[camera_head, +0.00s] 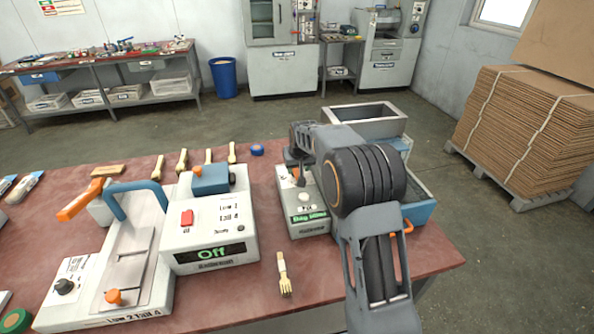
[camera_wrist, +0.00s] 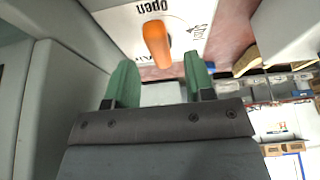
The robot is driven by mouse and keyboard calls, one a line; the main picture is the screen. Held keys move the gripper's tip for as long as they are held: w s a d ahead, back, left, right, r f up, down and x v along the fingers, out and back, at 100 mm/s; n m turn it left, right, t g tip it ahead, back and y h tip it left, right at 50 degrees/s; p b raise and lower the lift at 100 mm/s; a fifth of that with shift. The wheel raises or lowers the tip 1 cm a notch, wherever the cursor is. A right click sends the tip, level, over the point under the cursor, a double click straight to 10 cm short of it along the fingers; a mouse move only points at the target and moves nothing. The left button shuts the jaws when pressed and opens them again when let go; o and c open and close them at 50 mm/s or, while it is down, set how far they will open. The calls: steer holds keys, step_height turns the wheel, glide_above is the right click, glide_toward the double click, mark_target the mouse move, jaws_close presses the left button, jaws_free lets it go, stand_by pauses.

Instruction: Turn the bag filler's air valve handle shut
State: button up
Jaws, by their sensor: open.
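The orange air valve handle (camera_wrist: 157,44) shows in the wrist view in front of a white plate (camera_wrist: 185,14) marked "Open" and "Shut". The handle lies by the word "Open", with "Shut" to its right. My gripper (camera_wrist: 160,64) is open, its two green fingers apart on either side of the handle's near end. Whether either finger touches it I cannot tell. In the head view the bag filler (camera_head: 308,222) stands at the table's right part, and my arm hides much of it. My fingers and the handle are not clear there.
A grey-white machine with a lit "Off" display (camera_head: 212,253) stands left of the bag filler. A grey hopper (camera_head: 366,118) and blue bin (camera_head: 418,210) sit behind and beside my arm. Stacked cardboard (camera_head: 520,125) stands at right.

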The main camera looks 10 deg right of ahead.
mark_target(297, 173)
steer(key=shift+x, duration=1.45)
jaws_close()
